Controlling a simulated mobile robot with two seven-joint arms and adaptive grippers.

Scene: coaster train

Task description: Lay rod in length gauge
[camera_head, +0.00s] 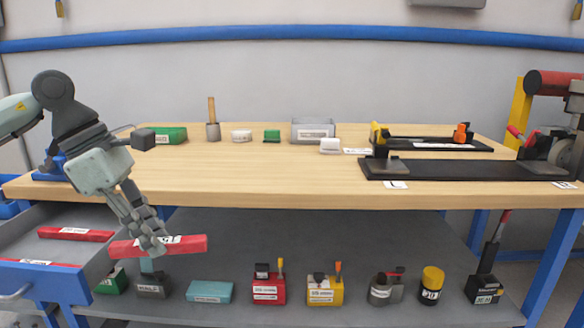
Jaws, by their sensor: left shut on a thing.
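My left gripper (155,246) is shut on a red labelled bar (190,244), which looks like the rod. The bar is held roughly level, in front of the workbench edge and to the right of the open drawer. The fingers hide part of its middle and label. I cannot tell for sure which is the length gauge. My right gripper is not in view.
An open blue-fronted drawer (48,287) at left holds another red bar (75,233). The bench (270,180) is clear in its middle front; small blocks and a grey box (312,131) line its back. Several labelled items stand on the lower shelf (330,240). A machine (560,115) stands at right.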

